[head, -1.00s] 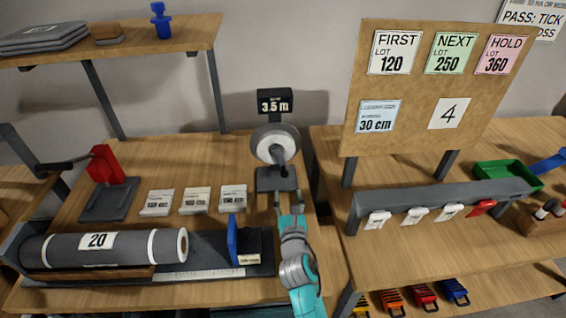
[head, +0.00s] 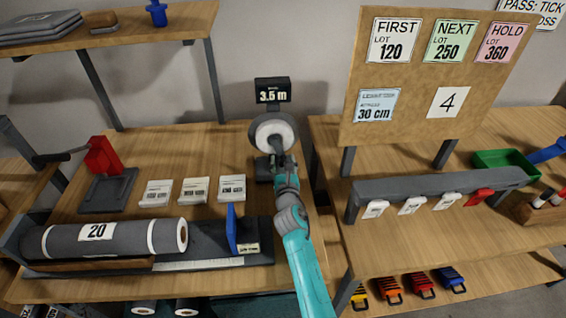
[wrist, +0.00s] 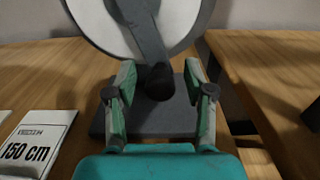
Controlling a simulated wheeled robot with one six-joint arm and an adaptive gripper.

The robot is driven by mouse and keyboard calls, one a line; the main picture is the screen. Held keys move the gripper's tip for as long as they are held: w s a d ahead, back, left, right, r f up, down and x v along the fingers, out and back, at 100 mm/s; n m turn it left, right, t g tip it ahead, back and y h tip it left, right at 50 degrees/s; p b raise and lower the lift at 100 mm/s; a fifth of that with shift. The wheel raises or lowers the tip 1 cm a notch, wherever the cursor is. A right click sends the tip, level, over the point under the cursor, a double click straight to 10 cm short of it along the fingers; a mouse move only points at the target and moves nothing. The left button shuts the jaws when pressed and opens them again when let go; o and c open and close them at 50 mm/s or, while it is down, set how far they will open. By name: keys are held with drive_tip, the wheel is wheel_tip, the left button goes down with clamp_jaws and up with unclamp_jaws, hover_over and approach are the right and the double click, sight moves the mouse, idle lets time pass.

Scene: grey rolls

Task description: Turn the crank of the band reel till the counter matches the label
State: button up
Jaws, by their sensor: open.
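The band reel (head: 263,131) is a white disc with a dark rim on a grey stand at the back of the left bench. Its counter (head: 272,90) reads 3.5 m. In the wrist view the crank arm (wrist: 146,40) hangs downward, with its dark knob (wrist: 160,82) at the lower end. My gripper (head: 277,163) is in front of the reel; in the wrist view its open fingers (wrist: 160,85) stand either side of the knob, with gaps visible. Labels in view include "20" on the grey roll (head: 60,240) and a 30 cm card (head: 377,106) on the board.
Three cards (head: 194,190) lie left of the reel. A blue stop (head: 232,229) stands on the grey cutting bed in front. A rail with tags (head: 440,185) crosses the right bench.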

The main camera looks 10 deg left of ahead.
clamp_jaws()
idle(0.4)
